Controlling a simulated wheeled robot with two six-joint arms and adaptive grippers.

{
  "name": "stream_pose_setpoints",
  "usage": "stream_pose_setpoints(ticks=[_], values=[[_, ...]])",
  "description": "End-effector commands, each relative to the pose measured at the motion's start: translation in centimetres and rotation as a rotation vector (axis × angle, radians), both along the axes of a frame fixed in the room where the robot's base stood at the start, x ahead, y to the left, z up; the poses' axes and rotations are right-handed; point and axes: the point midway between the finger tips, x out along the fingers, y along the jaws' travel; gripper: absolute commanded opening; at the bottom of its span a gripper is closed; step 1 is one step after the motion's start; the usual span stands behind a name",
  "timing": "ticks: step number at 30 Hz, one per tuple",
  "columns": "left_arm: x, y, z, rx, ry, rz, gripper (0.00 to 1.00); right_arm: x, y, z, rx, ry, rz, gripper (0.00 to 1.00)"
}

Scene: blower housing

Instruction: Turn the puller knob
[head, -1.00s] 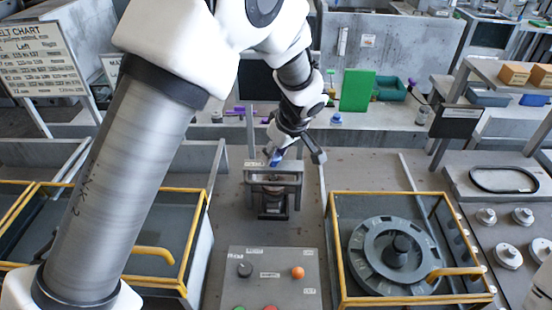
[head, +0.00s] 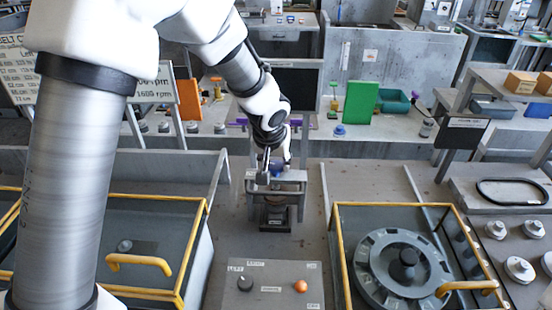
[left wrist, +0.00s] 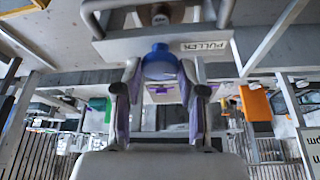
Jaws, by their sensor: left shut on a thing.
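The puller (head: 275,199) is a grey metal frame on the bench, in the middle of the head view. Its blue puller knob (left wrist: 160,63) shows in the left wrist view, beside a label reading PULLER. The knob is small and partly hidden in the head view (head: 276,172). My left gripper (left wrist: 160,82) has one finger on each side of the knob and is shut on it. In the head view my left gripper (head: 274,168) is at the top of the puller frame. My right gripper is not in view.
A panel (head: 270,270) with a black dial and an orange button lies in front of the puller. A yellow-railed bin stands at left. A yellow-railed housing with a round wheel (head: 407,258) stands at right. A green block (head: 359,102) is behind.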

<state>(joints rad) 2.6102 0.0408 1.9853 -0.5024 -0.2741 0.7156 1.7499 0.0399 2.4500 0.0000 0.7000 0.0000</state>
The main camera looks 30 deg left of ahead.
Motion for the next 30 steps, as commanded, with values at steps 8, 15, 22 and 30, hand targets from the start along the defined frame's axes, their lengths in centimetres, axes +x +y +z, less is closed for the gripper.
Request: stream_pose_setpoints(ticks=[8, 15, 22, 30], values=[[-0.2, 0.2, 0.2, -0.002, 0.007, -0.19, 0.05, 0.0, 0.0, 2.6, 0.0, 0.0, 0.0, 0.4], [-0.1, 0.3, 0.0, 0.0, 0.005, -0.278, 0.05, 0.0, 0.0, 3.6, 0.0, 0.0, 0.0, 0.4], [-0.1, 0.3, -0.1, 0.001, 0.004, -0.305, 0.05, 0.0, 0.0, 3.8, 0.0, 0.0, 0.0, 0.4], [-0.1, 0.3, -0.1, 0.001, 0.004, -0.304, 0.05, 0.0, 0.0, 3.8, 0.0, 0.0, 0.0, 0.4]])
